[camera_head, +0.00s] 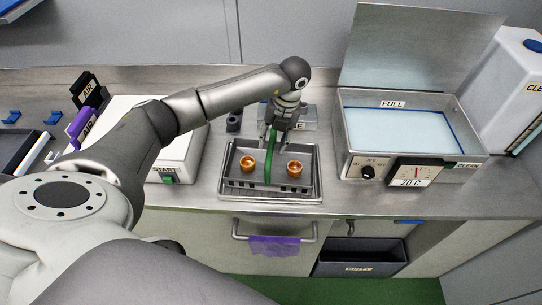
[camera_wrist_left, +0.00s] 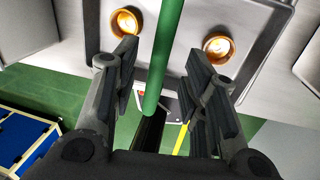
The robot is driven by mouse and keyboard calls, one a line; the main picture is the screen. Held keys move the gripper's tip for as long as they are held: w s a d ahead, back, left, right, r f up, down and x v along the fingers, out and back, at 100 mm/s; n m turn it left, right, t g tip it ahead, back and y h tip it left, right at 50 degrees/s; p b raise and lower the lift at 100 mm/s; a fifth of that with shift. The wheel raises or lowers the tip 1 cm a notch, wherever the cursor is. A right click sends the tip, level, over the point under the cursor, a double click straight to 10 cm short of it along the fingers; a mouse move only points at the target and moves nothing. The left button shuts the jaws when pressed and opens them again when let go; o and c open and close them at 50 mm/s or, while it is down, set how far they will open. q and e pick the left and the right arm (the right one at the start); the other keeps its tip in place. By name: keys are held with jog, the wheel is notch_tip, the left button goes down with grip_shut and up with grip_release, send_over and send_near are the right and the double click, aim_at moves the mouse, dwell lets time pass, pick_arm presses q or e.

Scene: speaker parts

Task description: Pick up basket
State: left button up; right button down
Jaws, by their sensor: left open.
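The metal basket (camera_head: 262,186) sits in a shallow steel tray (camera_head: 228,193) on the counter. It has a green handle (camera_head: 269,158) and holds two copper-coloured cups (camera_head: 248,163) and (camera_head: 294,167). My left gripper (camera_head: 271,137) is open above the basket, pointing down at the handle. In the left wrist view the green handle (camera_wrist_left: 168,50) runs between the two spread fingers, with a gap on each side. The cups show beyond the fingertips, one on each side. The gripper and arm hide part of the handle's top and the counter behind it. My right gripper is not in view.
Right of the basket stands a bath (camera_head: 402,131) marked FULL with its lid raised and a dial box (camera_head: 416,173) in front. A white device (camera_head: 176,160) stands left, partly behind my arm. A purple cloth (camera_head: 273,246) hangs on the front rail (camera_head: 236,237).

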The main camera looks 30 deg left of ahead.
aim_at(271, 144)
pick_arm(q)
jog(key=shift+s+a+f+p, duration=0.1)
jog(key=shift+a+f+p, duration=0.1)
jog(key=shift+f, duration=0.4)
jog(key=shift+s+a+f+p, duration=0.1)
jog(key=shift+f+p, duration=0.1)
jog(key=shift+f, duration=0.45)
jog(key=shift+a+f+p, duration=0.1)
jog(key=shift+f+p, duration=0.1)
jog(key=shift+f, duration=0.4)
grip_shut()
jog(key=shift+r, duration=0.15)
